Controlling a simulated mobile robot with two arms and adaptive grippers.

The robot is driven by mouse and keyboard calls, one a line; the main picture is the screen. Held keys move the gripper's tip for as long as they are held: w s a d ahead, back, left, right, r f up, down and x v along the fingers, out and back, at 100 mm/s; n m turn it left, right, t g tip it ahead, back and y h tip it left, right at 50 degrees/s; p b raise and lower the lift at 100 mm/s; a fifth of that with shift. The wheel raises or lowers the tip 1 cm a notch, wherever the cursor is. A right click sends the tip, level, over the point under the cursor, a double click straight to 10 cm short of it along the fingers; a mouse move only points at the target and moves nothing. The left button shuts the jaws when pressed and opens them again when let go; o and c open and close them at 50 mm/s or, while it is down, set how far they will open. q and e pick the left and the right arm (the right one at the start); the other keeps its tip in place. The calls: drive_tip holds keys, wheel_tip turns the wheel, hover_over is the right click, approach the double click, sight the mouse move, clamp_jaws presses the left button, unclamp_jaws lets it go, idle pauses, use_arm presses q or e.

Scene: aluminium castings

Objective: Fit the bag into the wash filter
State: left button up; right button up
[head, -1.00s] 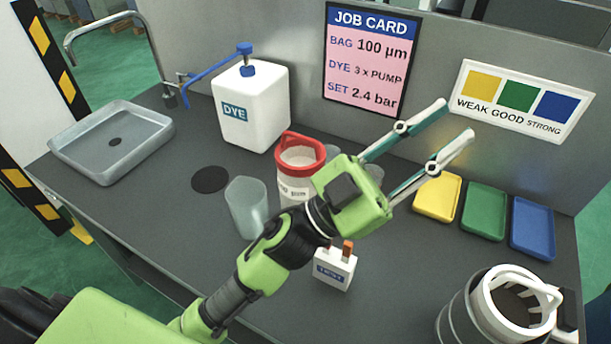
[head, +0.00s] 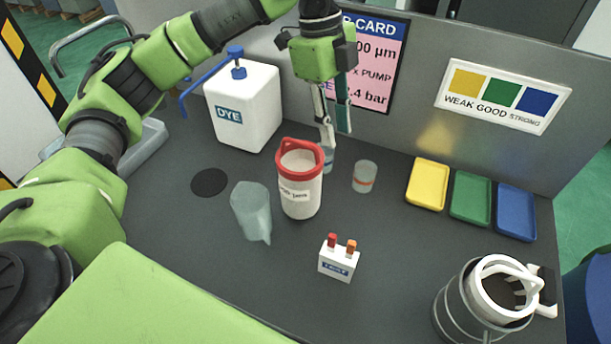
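A white cylindrical bag (head: 300,197) with a red rim and red loop handle stands upright mid-bench; its label is only partly legible. A translucent grey tapered sleeve (head: 251,208) is left of it. A round metal vessel (head: 452,312) with a white ring and handle (head: 480,290) on top, apparently the wash filter, stands at the lower right. My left gripper (head: 338,138) points down behind the bag, above a small clear cup (head: 328,160). A narrow gap shows between its fingers, seen nearly edge-on, with nothing visible between them. My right gripper is out of view.
A white dye jug (head: 245,110) with blue pump stands at the back. Another clear cup (head: 366,177), a white test block (head: 338,262) and yellow (head: 428,185), green (head: 471,198) and blue (head: 516,212) trays are on the bench. A black disc (head: 209,182) lies left.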

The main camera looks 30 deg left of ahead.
sight(300, 143)
use_arm(q)
drive_tip(key=w+a+r+n+y, duration=0.1)
drive_tip(key=a+r+n+y, duration=0.15)
drive_tip(key=a+r, duration=0.4)
drive_tip(key=f, duration=0.3)
drive_tip(key=a+f, duration=0.1)
drive_tip(key=f, duration=0.6)
drive_tip(key=shift+a, duration=0.25)
wheel_tip(300, 143, down, 5)
drive_tip(key=shift+r+p, duration=0.15)
drive_tip(key=shift+p, duration=1)
drive_tip(key=shift+f, duration=0.35)
drive_tip(key=shift+w, duration=0.1)
clamp_jaws()
